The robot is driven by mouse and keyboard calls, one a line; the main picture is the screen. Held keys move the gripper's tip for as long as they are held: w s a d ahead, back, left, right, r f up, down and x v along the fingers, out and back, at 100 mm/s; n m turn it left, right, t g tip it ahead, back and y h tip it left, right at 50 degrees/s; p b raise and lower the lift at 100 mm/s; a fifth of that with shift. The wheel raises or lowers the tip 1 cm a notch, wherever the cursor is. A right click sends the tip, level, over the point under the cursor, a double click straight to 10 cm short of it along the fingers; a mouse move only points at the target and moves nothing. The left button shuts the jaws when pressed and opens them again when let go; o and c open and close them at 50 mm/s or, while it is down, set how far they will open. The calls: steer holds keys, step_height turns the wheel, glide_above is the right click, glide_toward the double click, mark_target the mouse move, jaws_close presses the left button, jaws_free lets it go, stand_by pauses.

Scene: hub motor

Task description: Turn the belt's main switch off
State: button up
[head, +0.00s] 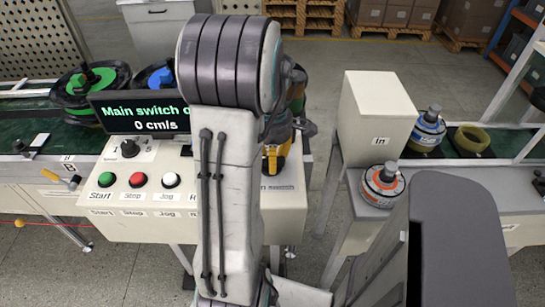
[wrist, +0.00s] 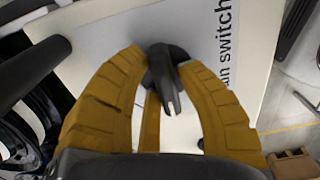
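The main switch (wrist: 163,72) is a dark grey knob with a narrow handle on the pale panel face in the wrist view. A label beside it reads "ain switch", its start cut off. My gripper (wrist: 163,65) has its yellow fingers on both sides of the knob, with no clear gap, and appears shut on it. In the head view my gripper (head: 276,152) is at the right end of the control panel (head: 140,228), partly behind my arm. The display (head: 140,113) reads "Main switch o" and "0 cm/s"; my arm hides the word's end.
Green (head: 106,180), red (head: 138,180) and white (head: 171,180) buttons and a small dial (head: 130,148) are on the panel. A white box (head: 377,115) marked "In" and an orange-ringed hub motor (head: 383,182) stand right. Belts with parts run on both sides.

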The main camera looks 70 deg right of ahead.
steer(key=o, duration=0.4)
steer(key=shift+o, duration=0.2)
step_height(320, 180, up, 12)
stand_by(0.5)
stand_by(0.8)
